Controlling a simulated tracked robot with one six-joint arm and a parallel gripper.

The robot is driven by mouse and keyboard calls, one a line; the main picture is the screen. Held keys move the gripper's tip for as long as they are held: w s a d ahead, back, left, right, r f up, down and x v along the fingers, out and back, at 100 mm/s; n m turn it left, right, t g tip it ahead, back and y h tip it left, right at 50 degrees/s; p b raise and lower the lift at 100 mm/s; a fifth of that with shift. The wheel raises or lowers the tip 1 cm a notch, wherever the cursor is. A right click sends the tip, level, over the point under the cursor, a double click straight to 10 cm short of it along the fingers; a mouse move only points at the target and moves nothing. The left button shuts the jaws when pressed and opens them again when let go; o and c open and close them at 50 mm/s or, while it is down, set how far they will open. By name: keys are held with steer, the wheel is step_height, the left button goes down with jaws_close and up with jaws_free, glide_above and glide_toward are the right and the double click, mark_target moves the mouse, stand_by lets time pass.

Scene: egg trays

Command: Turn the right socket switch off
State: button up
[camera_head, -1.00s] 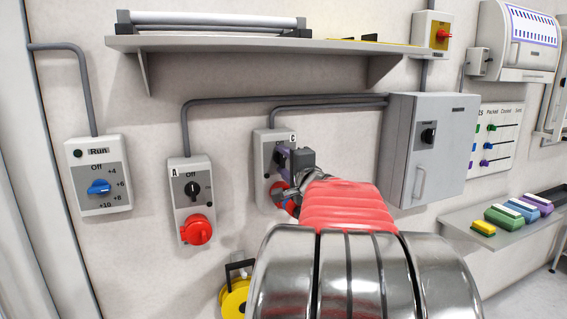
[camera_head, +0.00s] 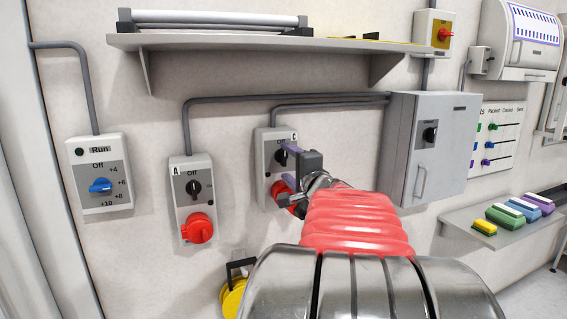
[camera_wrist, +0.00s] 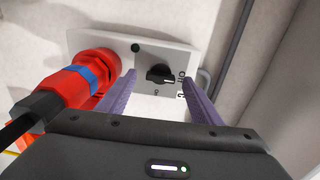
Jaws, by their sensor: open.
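The right socket box (camera_head: 262,140), marked C, is on the wall and has a black rotary switch (camera_head: 281,157) and a red plug (camera_head: 283,195) below it. In the wrist view the switch (camera_wrist: 159,74) shows between my fingers, and its handle lies roughly in line with the Off mark. The red plug (camera_wrist: 88,75) with a blue band is at the left there. My gripper (camera_head: 290,166) is open, with its purple fingers in front of the box, one on each side of the switch as seen from the wrist. I cannot tell whether they touch it.
Socket A (camera_head: 181,172) with its own switch and red plug is to the left. A grey cabinet (camera_head: 440,115) stands close to the right of my gripper. A shelf (camera_head: 250,42) is above, and a yellow plug (camera_head: 234,298) is below.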

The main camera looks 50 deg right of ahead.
steer(key=v, duration=1)
steer(key=shift+s+a, duration=0.25)
steer(key=shift+s, duration=0.05)
steer(key=shift+f, duration=0.1)
